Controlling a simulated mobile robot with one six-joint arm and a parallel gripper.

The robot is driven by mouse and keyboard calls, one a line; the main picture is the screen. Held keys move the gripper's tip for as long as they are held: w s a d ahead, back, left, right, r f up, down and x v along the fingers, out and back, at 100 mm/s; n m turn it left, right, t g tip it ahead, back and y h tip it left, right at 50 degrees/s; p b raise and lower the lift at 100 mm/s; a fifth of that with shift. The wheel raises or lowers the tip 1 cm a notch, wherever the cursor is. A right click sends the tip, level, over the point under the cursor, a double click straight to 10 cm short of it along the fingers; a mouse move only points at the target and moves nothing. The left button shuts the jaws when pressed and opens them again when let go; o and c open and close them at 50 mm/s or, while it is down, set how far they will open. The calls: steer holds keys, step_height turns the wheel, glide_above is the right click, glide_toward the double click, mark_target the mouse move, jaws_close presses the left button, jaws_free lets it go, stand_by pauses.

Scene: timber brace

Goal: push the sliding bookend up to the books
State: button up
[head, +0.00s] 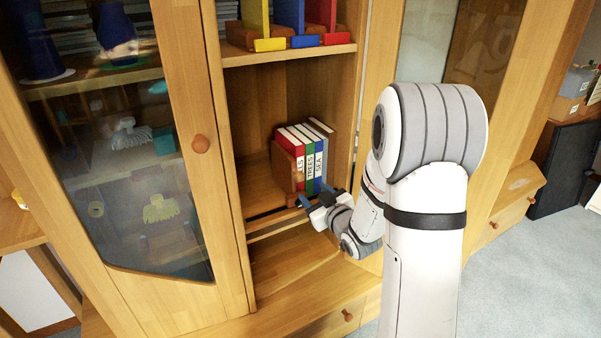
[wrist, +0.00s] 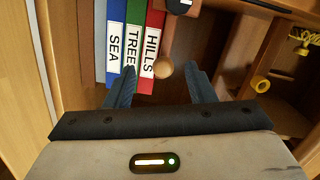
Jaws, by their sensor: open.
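The shelf left of the bookend is bare (head: 262,188). Cabinet uprights frame the opening, with a glass door (head: 130,160) at the left. Colored bookends (head: 270,44) stand on the shelf above. The compartment below (head: 280,262) looks empty.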

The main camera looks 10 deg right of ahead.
mark_target(302, 180)
steer(key=shift+n+t+y, duration=0.3)
steer(key=shift+t+y, duration=0.3)
steer(key=shift+y, duration=0.1)
steer(key=x, duration=0.8)
steer(key=shift+a+r+b, duration=0.2)
steer(key=shift+r+b, duration=0.15)
steer(key=shift+b, duration=0.05)
steer(key=shift+c, duration=0.4)
jaws_close()
